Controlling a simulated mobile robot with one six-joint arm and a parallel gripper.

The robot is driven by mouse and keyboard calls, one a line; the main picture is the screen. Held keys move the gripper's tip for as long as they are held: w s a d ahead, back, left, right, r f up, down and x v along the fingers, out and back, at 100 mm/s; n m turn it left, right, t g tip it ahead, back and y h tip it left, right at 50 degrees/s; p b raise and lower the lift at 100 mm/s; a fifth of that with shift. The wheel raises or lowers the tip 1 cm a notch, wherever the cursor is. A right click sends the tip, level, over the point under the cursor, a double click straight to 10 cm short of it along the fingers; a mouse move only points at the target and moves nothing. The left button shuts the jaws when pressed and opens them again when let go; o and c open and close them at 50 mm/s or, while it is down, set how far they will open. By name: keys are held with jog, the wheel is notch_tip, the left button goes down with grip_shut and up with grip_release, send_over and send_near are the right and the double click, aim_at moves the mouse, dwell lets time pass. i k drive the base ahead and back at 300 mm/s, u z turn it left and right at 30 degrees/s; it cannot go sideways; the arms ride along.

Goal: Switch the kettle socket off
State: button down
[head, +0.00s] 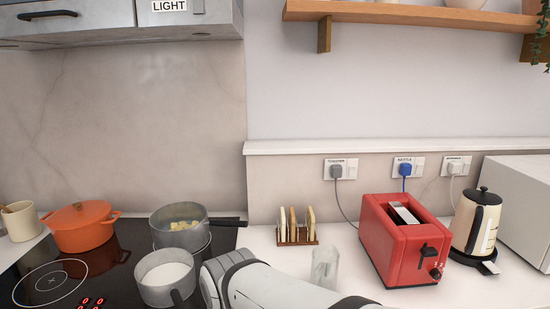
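The kettle socket (418,168) is a white plate on the wall behind the toaster, the middle one of three. Its small label appears to read "KETTLE". A blue plug (405,169) sits in its left part, with a blue cord running down behind the toaster. The switch is on the plate's right part; its position is too small to tell. The cream and black kettle (485,222) stands on the counter at the right. My arm crosses the bottom middle, well below and left of the sockets. My gripper is not visible.
A red toaster (408,245) stands below the kettle socket. The toaster socket (351,168) with a grey plug is to the left; another socket (466,166) with a white plug is to the right. A ledge (390,147) runs above them. A toast rack (297,240) and glass (325,268) stand nearby.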

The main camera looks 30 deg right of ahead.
aim_at(419, 167)
jog(key=u, duration=0.35)
jog(key=k, duration=0.95)
jog(key=z, duration=1.9)
jog(key=i, duration=1)
jog(key=z, duration=0.05)
